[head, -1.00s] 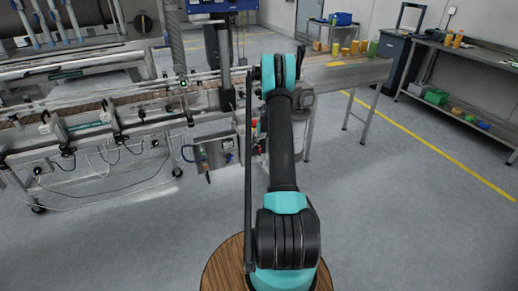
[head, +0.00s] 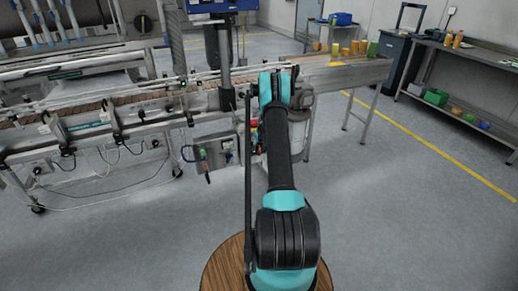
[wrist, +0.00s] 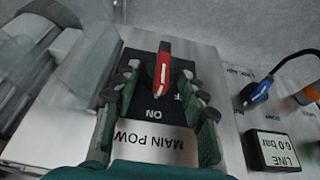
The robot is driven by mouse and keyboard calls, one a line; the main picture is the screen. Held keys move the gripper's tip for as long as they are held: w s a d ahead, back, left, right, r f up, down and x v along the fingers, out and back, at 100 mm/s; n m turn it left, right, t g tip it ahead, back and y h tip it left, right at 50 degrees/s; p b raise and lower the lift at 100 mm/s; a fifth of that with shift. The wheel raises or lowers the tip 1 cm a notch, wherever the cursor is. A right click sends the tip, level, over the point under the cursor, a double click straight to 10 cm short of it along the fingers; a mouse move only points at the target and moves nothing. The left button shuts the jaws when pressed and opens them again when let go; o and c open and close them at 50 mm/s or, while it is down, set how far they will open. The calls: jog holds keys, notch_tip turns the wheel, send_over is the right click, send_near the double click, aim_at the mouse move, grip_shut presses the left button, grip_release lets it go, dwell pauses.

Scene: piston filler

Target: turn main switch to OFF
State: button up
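The main switch is a red handle (wrist: 163,68) with a white line, on a black plate (wrist: 140,72) in the wrist view. The handle lies nearly along the picture's vertical, its lower end towards the upside-down ON mark. Part of the OFF mark shows to the right, partly covered by a finger. A silver label (wrist: 158,146) reading MAIN POW is below. My gripper (wrist: 162,80) is open, its green-padded fingers on either side of the handle, with gaps visible. In the head view my arm hides the gripper and the switch cannot be made out.
Open floor (head: 400,220) lies right.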

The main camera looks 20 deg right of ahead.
jog(key=c, duration=0.8)
jog(key=shift+a, duration=0.1)
jog(key=h, duration=0.2)
jog(key=shift+a+n+h, duration=0.3)
jog(key=shift+a+h, duration=0.05)
jog(key=shift+h, duration=0.05)
jog(key=h, duration=0.2)
jog(key=n+h, duration=0.1)
jog(key=h, duration=0.1)
jog(key=shift+a+f+t, duration=0.3)
jog(key=shift+a+t, duration=0.1)
jog(key=h, duration=0.2)
jog(key=n+h, duration=0.1)
jog(key=h, duration=0.1)
jog(key=f+h, duration=0.1)
jog(key=shift+a+t+h, duration=0.3)
jog(key=shift+t+h, duration=0.1)
jog(key=o, duration=1.1)
